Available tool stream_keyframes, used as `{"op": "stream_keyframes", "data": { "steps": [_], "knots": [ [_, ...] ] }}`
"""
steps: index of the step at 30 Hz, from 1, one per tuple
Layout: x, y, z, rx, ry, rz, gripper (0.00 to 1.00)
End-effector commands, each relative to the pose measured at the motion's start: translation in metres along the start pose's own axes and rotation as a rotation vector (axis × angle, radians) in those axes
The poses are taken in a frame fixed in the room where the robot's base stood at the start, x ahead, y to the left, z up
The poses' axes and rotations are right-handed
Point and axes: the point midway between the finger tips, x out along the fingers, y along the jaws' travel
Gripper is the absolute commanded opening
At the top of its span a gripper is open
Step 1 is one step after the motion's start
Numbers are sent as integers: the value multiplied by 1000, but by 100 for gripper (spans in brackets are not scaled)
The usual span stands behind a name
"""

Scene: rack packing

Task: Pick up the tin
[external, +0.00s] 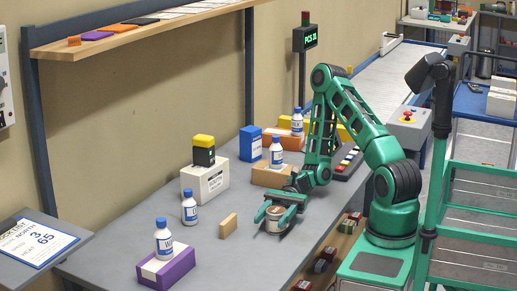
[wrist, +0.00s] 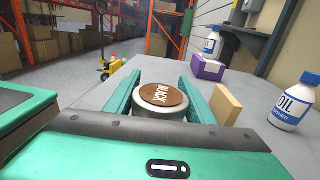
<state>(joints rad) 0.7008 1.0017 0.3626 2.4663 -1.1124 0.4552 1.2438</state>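The tin is a short round can with a brown lid marked BLACK (wrist: 162,96). In the external view the tin (external: 274,222) stands on the grey table, partly hidden by my gripper. My gripper (external: 277,213) is low over the table with one finger on each side of the tin. In the wrist view the fingers of my gripper (wrist: 160,82) look open around it, with narrow gaps at the sides. The tin's lower part is hidden by the gripper body.
A tan block (external: 229,225) stands close to the gripper, beside the right finger in the wrist view. An oil bottle (external: 189,208), a purple box (external: 168,269) with a bottle on it, and a white box (external: 205,181) stand farther left. The front table area is clear.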

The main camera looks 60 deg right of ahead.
Motion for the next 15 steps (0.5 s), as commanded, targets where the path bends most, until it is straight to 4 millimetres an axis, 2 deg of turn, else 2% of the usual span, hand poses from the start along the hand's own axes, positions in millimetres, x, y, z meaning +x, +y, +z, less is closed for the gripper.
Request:
{"op": "stream_keyframes", "data": {
  "steps": [1,2,15],
  "knots": [
    [0,0,0,0,1,-1,31],
    [0,0,0,0,1,-1,24],
    [0,0,6,-2,1,-1,24]
  ]
}}
